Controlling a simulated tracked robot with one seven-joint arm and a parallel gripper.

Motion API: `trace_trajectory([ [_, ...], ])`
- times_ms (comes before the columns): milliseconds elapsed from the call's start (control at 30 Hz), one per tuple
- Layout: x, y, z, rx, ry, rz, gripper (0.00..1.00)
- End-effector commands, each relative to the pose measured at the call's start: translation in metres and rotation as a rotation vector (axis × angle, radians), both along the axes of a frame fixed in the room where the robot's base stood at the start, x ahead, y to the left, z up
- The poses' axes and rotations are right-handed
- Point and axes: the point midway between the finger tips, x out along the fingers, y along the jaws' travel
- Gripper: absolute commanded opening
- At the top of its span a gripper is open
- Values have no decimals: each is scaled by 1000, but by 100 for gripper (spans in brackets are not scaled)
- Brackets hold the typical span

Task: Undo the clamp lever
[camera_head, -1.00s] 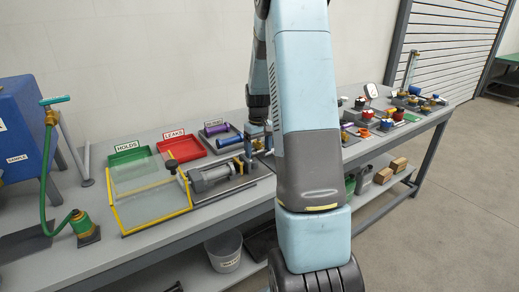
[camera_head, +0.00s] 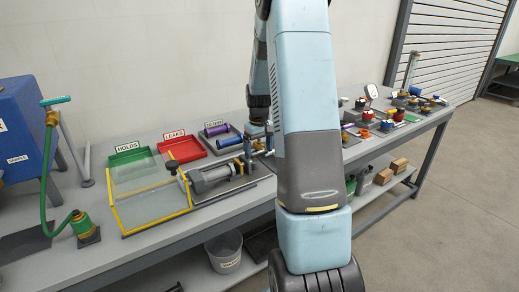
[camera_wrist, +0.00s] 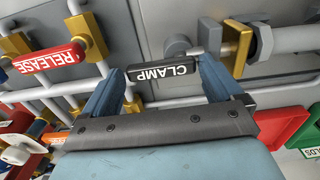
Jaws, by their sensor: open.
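The clamp lever (camera_wrist: 164,70) is a black bar with white CLAMP lettering, in the upper middle of the wrist view. My gripper (camera_wrist: 161,76) is open, with one blue finger at each end of the lever. The lever lies across the gap between the fingertips; I cannot tell whether either finger touches it. A brass block (camera_wrist: 132,101) shows just beneath the lever. In the head view, my gripper (camera_head: 258,135) is over the clear-fronted test rig (camera_head: 210,178) on the bench, partly behind my arm. The lever cannot be made out there.
A red RELEASE lever (camera_wrist: 50,62) on brass mounts lies left of the clamp lever, among white pipes. A grey bolt and brass plate (camera_wrist: 235,45) stand close on the right. A green tray (camera_head: 130,157) and a red tray (camera_head: 182,149) lie behind the rig.

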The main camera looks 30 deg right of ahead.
Motion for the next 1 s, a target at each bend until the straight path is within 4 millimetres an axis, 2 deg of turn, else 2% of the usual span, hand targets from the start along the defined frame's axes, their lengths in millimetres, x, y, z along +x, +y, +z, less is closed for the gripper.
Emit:
trace_trajectory([
  [167,0,3,5,3,3,4,100],
  [700,1,4,70,0,0,7,100],
  [1000,2,6,79,0,0,10,100],
])
